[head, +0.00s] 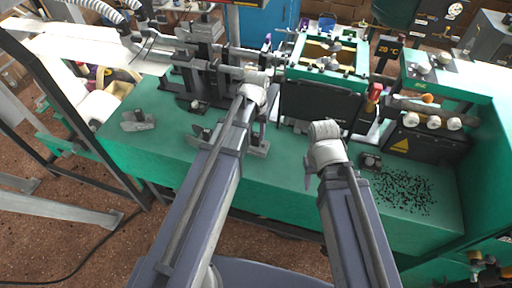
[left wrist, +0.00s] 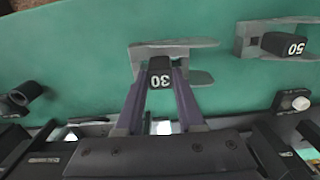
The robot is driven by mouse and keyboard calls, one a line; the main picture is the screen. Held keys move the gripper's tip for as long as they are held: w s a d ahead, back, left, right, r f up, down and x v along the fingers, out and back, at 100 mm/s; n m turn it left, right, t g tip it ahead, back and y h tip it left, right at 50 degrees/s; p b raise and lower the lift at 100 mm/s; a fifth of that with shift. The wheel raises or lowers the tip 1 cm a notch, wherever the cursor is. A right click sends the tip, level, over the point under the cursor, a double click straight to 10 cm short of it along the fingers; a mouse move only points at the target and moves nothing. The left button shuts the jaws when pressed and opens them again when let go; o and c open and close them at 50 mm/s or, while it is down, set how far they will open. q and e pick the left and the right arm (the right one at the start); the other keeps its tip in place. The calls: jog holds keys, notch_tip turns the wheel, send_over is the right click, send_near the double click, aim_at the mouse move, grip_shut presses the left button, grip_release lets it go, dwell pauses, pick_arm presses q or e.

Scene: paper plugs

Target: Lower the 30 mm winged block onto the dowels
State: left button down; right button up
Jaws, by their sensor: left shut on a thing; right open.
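The 30 mm winged block, with a dark middle marked 30 and grey wings, shows in the left wrist view (left wrist: 160,73). My left gripper (left wrist: 160,85) is shut on its dark middle, one purple finger on each side. In the head view my left arm hides the block's middle; grey wings (head: 206,132) show on either side, over the front of the green bench. I cannot tell whether the block touches anything. My right gripper (head: 308,176) is open and empty over the bench's front edge. I cannot make out the dowels.
Another winged block (left wrist: 288,45), marked 50, lies on the bench (head: 165,160). A dark fixture (head: 200,65) stands behind my left gripper. A black-fronted machine (head: 320,103) stands to its right. Black bits (head: 405,190) are scattered at the right. The left front bench is mostly clear.

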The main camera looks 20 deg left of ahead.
pick_arm(q)
jog(key=shift+r+p, duration=0.85)
jog(key=shift+r, duration=0.2)
